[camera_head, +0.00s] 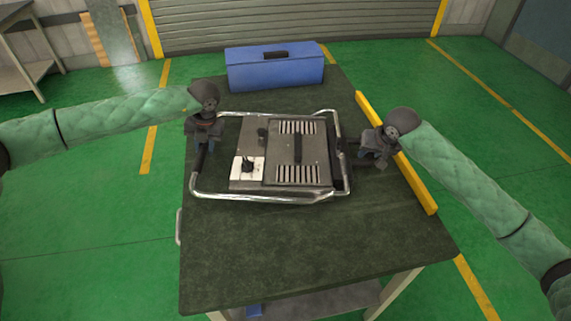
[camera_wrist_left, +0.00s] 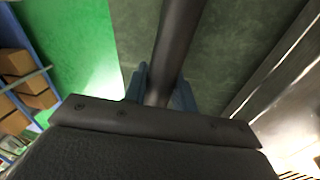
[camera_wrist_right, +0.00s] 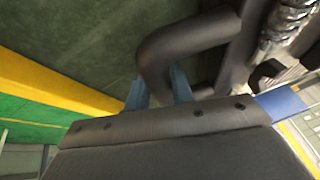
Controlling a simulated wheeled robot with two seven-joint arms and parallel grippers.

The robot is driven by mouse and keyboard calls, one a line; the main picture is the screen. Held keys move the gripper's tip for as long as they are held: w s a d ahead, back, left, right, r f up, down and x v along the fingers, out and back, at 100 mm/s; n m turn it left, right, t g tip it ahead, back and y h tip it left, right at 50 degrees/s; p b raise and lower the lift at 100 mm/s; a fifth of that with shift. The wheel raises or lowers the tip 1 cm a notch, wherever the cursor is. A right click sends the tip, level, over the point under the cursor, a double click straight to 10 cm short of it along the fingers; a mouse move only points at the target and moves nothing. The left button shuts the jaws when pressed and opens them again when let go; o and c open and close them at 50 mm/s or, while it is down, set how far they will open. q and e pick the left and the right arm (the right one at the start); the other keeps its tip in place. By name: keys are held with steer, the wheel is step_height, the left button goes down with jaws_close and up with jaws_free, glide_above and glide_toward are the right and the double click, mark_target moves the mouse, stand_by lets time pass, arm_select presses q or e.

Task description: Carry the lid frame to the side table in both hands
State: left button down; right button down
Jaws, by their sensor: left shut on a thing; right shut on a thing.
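The lid frame (camera_head: 262,199) is a chrome tube frame around a grey metal unit with vents, a black handle and a white panel with a dark knob. It is over the dark green table (camera_head: 310,255); I cannot tell whether it touches the top. My left gripper (camera_head: 201,145) is shut on the dark padded bar (camera_wrist_left: 176,45) at the frame's left end. My right gripper (camera_head: 368,153) is shut on the dark padded handle (camera_wrist_right: 185,45) at its right end. The blue fingers show on either side of each bar in the wrist views.
A blue box (camera_head: 275,68) with a black handle stands at the table's back edge. A yellow bar (camera_head: 398,155) runs along the right edge. The table's front is clear. A shelved table (camera_head: 22,55) stands at the far left, with green floor between.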

arm_select(q)
steer(key=shift+w+a+f+b, duration=0.1)
steer(key=shift+f+b, duration=0.25)
steer(key=shift+b, duration=0.05)
arm_select(e)
steer(key=shift+w+d+f, duration=0.1)
steer(key=shift+f, duration=0.25)
arm_select(q)
steer(key=c, duration=1.6)
jaws_free()
steer(key=shift+f, duration=0.25)
arm_select(e)
steer(key=c, duration=1.6)
jaws_free()
steer(key=shift+f, duration=0.25)
steer(key=shift+c, duration=0.2)
arm_select(q)
steer(key=o, duration=0.5)
steer(key=shift+s+r, duration=0.15)
steer(key=shift+s, duration=0.05)
arm_select(e)
steer(key=o, duration=0.4)
steer(key=shift+r, duration=0.15)
steer(key=shift+o, duration=0.2)
